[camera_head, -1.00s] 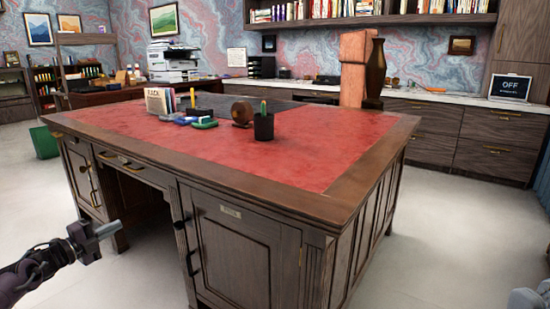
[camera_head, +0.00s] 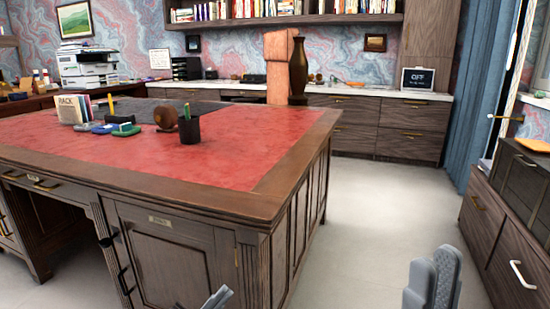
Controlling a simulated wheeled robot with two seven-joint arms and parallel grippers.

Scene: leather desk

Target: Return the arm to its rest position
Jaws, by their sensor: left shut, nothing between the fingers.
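My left gripper (camera_head: 217,299) shows only as grey fingertips at the bottom edge, in front of the desk's cabinet door; it is shut and empty. My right gripper (camera_head: 433,283) shows two grey fingers pointing up at the bottom right, above the pale floor. The fingers overlap in this view, so any gap between them is unclear. Both arms are otherwise out of the picture. Neither gripper appears to hold anything.
The wooden desk (camera_head: 285,180) with a red leather top fills the left and middle. A black pen cup (camera_head: 189,130) and several small items stand on it. A drawer cabinet (camera_head: 503,230) stands at the right. Open floor (camera_head: 375,205) lies between them.

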